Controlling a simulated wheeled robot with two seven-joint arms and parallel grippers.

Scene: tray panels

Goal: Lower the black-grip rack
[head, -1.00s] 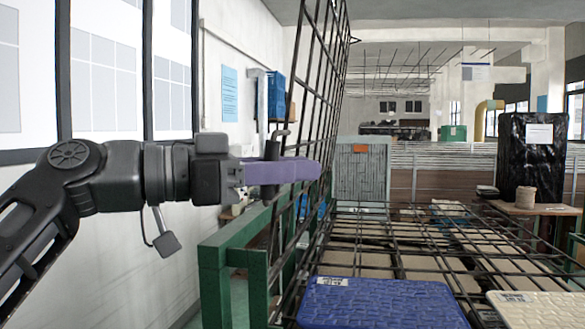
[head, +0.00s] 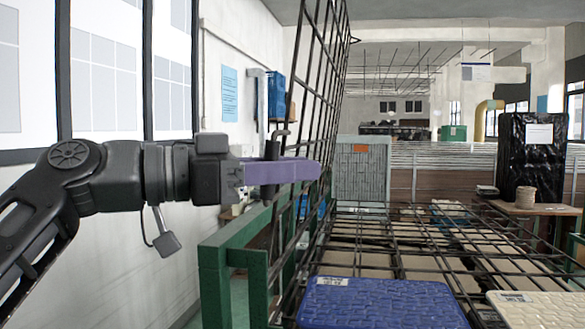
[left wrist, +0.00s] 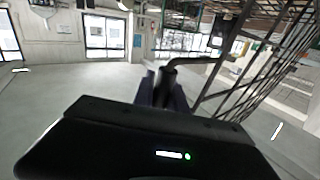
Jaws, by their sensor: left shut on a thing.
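The black wire rack (head: 322,60) stands raised and steeply tilted over the left side of the green frame (head: 214,285). Its black grip (head: 270,150) sticks out on its left side. My left gripper (head: 295,171), with purple fingers, reaches in from the left and is shut on this grip. In the left wrist view the grip (left wrist: 173,72) sits between the fingers, and the rack's bars (left wrist: 252,75) slant away to the right. The fingers hide part of the grip. My right gripper is not in view.
A flat black wire grid (head: 400,248) spreads to the right of the raised rack, over pale boxes. A blue textured panel (head: 385,303) and a cream panel (head: 540,310) lie at the front. A white wall (head: 130,265) runs along the left. Open floor (left wrist: 50,95) shows in the left wrist view.

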